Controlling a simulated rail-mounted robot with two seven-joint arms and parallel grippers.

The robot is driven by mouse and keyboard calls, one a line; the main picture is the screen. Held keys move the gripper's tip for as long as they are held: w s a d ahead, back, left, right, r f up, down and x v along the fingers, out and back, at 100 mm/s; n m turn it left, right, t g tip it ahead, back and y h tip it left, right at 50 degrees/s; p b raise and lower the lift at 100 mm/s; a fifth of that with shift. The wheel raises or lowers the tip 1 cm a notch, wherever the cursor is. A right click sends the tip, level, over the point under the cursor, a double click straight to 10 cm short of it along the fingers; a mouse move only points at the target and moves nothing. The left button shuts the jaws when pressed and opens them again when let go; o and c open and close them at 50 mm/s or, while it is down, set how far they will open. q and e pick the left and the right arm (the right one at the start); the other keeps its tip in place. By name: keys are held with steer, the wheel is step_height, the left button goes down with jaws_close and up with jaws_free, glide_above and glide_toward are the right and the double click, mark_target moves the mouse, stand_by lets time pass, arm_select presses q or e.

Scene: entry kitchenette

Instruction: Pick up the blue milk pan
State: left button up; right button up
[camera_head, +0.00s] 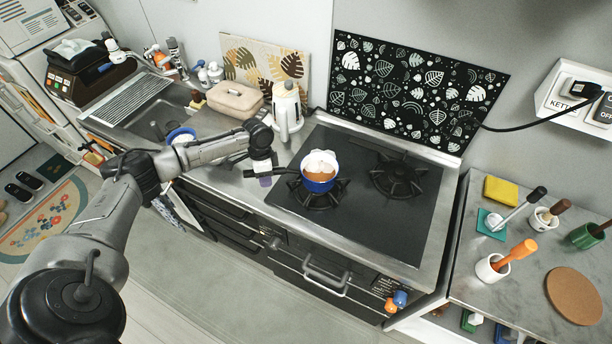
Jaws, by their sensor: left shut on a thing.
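The blue milk pan (319,183) is over the left burner of the black hob (370,219). It has a white inside with something brown in it, and a dark handle (286,171) pointing left. My left gripper (264,178) comes in from the left and points down at the handle, shut on it. My arm's end hides part of the grip. I cannot tell whether the pan touches the burner or is slightly above it. My right gripper is not in view.
A white kettle-like jug (288,112) stands close behind my left gripper. The right burner (397,177) is empty. A patterned black splashback (410,88) rises behind the hob. The right counter holds a yellow sponge (500,191), several pots with tools and a round cork mat (574,296).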

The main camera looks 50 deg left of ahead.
arm_select(q)
steer(key=shift+r, duration=0.1)
jaws_close()
steer(key=shift+r, duration=0.55)
steer(key=r, duration=0.1)
steer(key=r+b, duration=0.1)
steer(key=r, duration=0.1)
steer(key=shift+w+d, duration=0.25)
steer(key=w+d+r+b, duration=0.2)
steer(key=w+d+r, duration=0.4)
steer(key=d, duration=0.3)
steer(key=shift+r, duration=0.45)
steer(key=shift+w, duration=0.1)
